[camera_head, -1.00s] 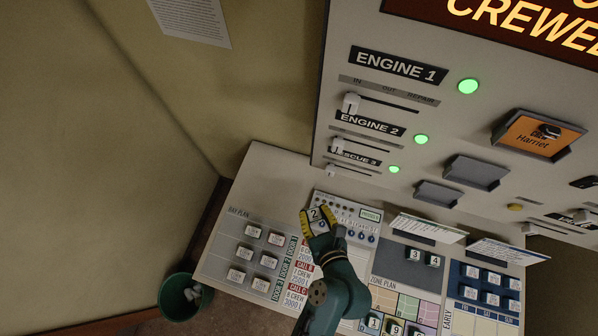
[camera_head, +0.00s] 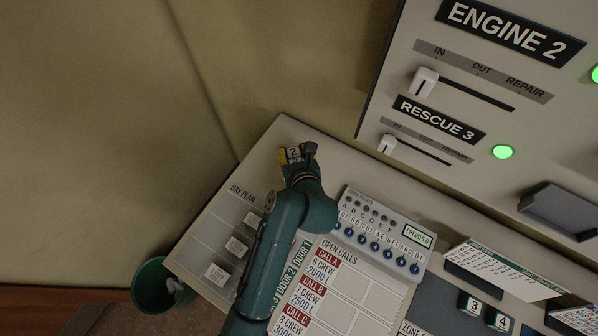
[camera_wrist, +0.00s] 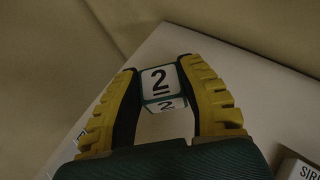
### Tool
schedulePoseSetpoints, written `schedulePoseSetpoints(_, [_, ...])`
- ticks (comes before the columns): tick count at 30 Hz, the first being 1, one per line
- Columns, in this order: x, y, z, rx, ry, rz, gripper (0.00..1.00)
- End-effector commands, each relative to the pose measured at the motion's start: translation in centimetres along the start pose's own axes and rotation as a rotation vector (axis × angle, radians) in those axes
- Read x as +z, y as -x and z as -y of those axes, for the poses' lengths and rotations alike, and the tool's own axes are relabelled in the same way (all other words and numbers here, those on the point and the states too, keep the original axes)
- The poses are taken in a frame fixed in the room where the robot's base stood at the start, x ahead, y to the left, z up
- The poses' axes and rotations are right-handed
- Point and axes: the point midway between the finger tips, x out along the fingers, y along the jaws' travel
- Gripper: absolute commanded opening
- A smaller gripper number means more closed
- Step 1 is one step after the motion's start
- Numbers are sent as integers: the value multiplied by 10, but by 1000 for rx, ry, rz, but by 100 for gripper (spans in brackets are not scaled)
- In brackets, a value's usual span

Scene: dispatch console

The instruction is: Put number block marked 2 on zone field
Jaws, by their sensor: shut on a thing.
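The number block marked 2 (camera_head: 293,153) is a small white block with green edges and a black 2. My gripper (camera_head: 296,155) is shut on it, over the far left part of the console top. In the wrist view the block (camera_wrist: 160,80) sits between the tips of my gripper's two yellow ribbed fingers (camera_wrist: 163,75), with a 2 on two of its faces. I cannot tell how far it is above the surface. Part of the zone plan panel (camera_head: 412,328) shows at the bottom edge of the head view; its fields are out of view.
Blocks 3 (camera_head: 470,304) and 4 (camera_head: 498,320) stand in a dark tray at lower right. A siren panel (camera_head: 385,232) with knobs and the open calls board (camera_head: 335,290) lie right of my arm. The upright panel with sliders (camera_head: 480,80) rises behind. A green bin (camera_head: 152,287) stands below left.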

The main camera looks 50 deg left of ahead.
Motion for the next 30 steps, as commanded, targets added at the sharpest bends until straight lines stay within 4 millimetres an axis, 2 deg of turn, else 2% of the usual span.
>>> schedulePoseSetpoints(3, [-26, -13, -1, 2, -4, -7, 12])
schedulePoseSetpoints(6, [-43, -23, -1, 1, -3, -4, 12])
schedulePoseSetpoints(11, [-60, -31, 0, 0, -2, -4, 12])
schedulePoseSetpoints(15, [-82, -43, 0, 0, -4, -4, 12])
schedulePoseSetpoints(26, [-87, -45, 0, -1, -3, -4, 12])
schedulePoseSetpoints(27, [-88, -46, 0, -1, -2, -3, 44])
schedulePoseSetpoints(30, [-87, -46, 0, -1, -2, -3, 62])
